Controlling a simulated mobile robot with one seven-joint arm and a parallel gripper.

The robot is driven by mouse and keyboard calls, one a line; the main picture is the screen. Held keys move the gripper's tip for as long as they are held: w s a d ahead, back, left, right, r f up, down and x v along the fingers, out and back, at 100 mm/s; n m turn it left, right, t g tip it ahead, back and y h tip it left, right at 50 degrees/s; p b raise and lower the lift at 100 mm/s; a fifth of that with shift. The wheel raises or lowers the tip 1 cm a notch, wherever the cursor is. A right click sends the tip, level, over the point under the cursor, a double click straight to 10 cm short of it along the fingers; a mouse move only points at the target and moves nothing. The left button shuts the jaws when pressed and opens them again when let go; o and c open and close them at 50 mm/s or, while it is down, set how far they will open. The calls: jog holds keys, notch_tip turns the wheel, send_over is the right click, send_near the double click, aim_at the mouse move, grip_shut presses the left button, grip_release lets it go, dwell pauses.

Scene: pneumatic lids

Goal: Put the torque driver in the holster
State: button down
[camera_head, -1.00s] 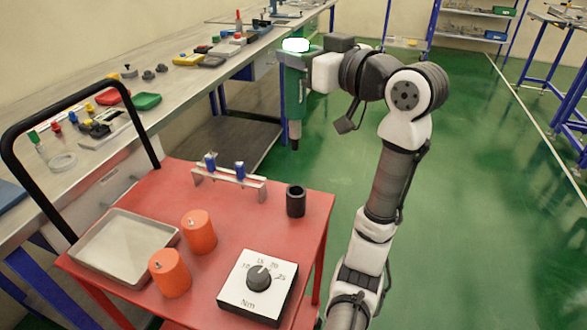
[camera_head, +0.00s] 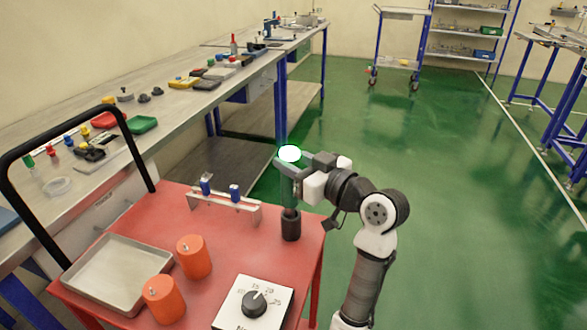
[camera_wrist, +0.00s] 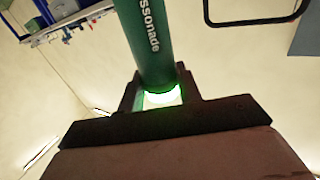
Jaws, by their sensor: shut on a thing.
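The holster (camera_head: 291,228) is a black open cylinder on the red cart's far right corner. The driver's lower end is at the holster's mouth and looks to be inside it; how deep I cannot tell. In the wrist view the green driver body (camera_wrist: 148,40), with white lettering, stands between the jaws of my gripper (camera_wrist: 160,98), beside a bright glow. The holster does not show there.
The red cart (camera_head: 225,248) also carries a white rack with blue pieces (camera_head: 222,199), a metal tray (camera_head: 118,262), two orange cylinders (camera_head: 193,257) and a dial box marked Nm (camera_head: 252,303). A long workbench (camera_head: 190,108) runs along the left. Green floor is open at right.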

jog(key=shift+f, duration=1.05)
jog(key=shift+f, duration=0.15)
jog(key=c, duration=1)
grip_release()
jog(key=shift+o, duration=0.2)
jog(key=b+v, duration=0.3)
jog(key=v, duration=0.9)
jog(key=shift+s+d, duration=0.1)
